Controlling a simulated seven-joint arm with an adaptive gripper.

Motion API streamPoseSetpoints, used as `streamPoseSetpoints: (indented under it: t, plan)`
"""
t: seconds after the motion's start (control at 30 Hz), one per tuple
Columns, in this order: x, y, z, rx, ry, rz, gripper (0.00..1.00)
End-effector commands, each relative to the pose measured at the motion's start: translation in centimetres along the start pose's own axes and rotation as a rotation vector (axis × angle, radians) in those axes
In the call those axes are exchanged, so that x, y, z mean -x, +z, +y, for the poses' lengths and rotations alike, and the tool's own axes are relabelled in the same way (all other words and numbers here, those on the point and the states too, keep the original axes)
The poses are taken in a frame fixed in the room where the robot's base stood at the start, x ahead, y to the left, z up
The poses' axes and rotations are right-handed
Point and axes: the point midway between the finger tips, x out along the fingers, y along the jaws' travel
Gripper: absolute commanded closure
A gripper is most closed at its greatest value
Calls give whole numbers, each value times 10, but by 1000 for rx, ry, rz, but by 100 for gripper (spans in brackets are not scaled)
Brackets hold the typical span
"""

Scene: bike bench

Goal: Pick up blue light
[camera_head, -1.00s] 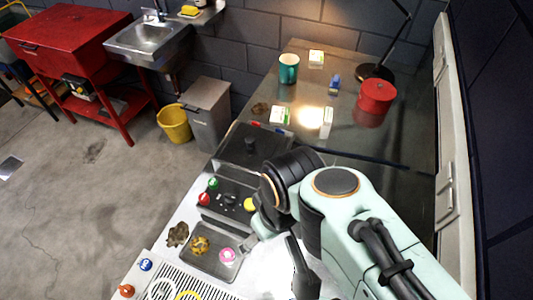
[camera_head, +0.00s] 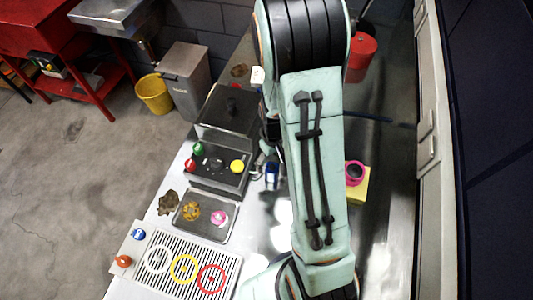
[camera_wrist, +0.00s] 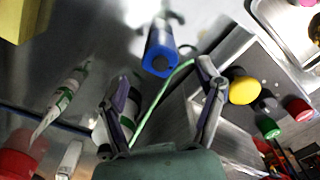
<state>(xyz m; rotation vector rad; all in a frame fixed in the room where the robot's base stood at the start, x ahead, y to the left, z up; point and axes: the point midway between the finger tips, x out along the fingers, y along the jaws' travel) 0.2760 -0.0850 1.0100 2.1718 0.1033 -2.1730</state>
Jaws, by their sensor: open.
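The blue light (camera_head: 272,175) looks like a small dark cylinder with a bright blue end, on the grey worktop between the button box and my arm. In the wrist view the blue light (camera_wrist: 160,52) is just beyond and between my fingertips, apart from both. My gripper (camera_wrist: 163,80) is open and empty, with a finger on each side below it. In the head view my arm mostly hides the gripper.
A button box (camera_head: 216,166) stands left of the light; its yellow button (camera_wrist: 243,90) is near my right finger. A yellow block (camera_head: 357,190) with a pink ring (camera_head: 355,172) is right of my arm. A red pot (camera_head: 361,57) stands behind. A green-and-white tube (camera_wrist: 66,92) lies at left.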

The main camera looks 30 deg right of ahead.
Motion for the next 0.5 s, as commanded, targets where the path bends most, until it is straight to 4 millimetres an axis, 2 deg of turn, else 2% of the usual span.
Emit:
streamPoseSetpoints:
  t: [0.03, 0.2, 0.33, 0.5]
  plan:
    - [-10, 1, 0, 0, -2, -6, 31]
    - [-34, 0, 0, 0, -1, -3, 31]
    - [-44, 0, 0, 0, 0, -1, 31]
    - [-45, 0, 0, 0, 0, 1, 31]
